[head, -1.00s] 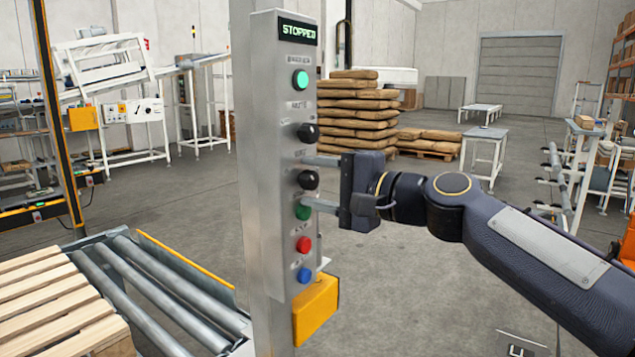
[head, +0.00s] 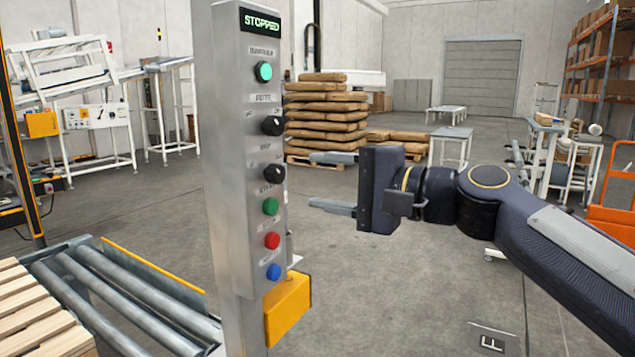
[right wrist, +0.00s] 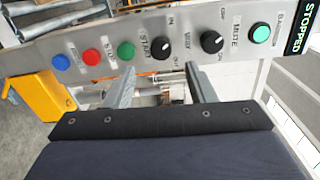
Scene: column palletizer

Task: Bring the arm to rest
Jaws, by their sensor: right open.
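My right gripper (head: 332,182) is open and empty, to the right of the grey control column (head: 225,170) and apart from it. Its two fingers point left at the column's button face; they also show in the right wrist view (right wrist: 160,92). The column carries a display reading STOPPED (head: 260,22), a lit green lamp (head: 263,71), two black knobs (head: 273,126), a green button (head: 271,206), a red button (head: 272,240) and a blue button (head: 273,272). In the right wrist view these controls lie just beyond the fingertips. My left gripper is not in view.
A yellow box (head: 288,310) is fixed low on the column. A roller conveyor (head: 130,300) with a wooden pallet (head: 40,315) lies at lower left. Stacked brown sacks (head: 327,115) stand behind. Floor right of the column is clear around my arm.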

